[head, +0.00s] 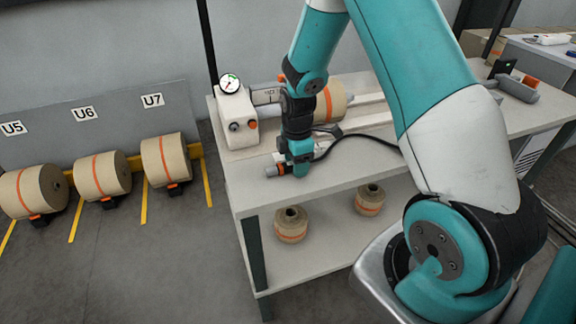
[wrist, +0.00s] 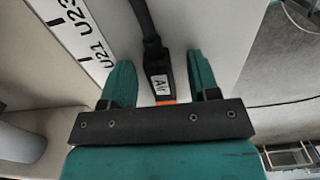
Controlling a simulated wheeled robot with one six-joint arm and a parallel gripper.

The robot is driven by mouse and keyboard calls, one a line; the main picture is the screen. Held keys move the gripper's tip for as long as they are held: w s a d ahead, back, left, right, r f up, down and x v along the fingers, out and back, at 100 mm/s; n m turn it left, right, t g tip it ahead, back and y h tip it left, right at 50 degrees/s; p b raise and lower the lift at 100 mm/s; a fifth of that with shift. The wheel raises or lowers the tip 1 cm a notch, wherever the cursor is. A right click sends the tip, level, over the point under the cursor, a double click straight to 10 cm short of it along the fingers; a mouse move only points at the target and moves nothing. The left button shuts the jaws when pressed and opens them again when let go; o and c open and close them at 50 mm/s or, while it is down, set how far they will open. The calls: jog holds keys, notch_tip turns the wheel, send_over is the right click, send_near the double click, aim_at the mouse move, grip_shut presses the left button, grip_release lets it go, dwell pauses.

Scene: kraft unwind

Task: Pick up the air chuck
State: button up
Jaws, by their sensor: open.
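In the wrist view the air chuck (wrist: 160,86) is black with a white "Air" label and an orange part below. My gripper (head: 297,168) points down over it. In the wrist view my gripper (wrist: 161,82) is open, one teal finger on each side of the air chuck, with gaps visible. The chuck's lower end is hidden behind the gripper body.
A white unit with a gauge (head: 237,118) stands on the bench (head: 245,183) behind and left of my gripper. A kraft roll (head: 334,101) sits behind. Small rolls (head: 291,224) stand on the lower shelf. Large rolls (head: 102,176) line the wall at left.

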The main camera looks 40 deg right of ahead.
grip_shut()
dwell(0.3)
notch_tip(320, 180, up, 20)
jog(key=shift+b, duration=0.35)
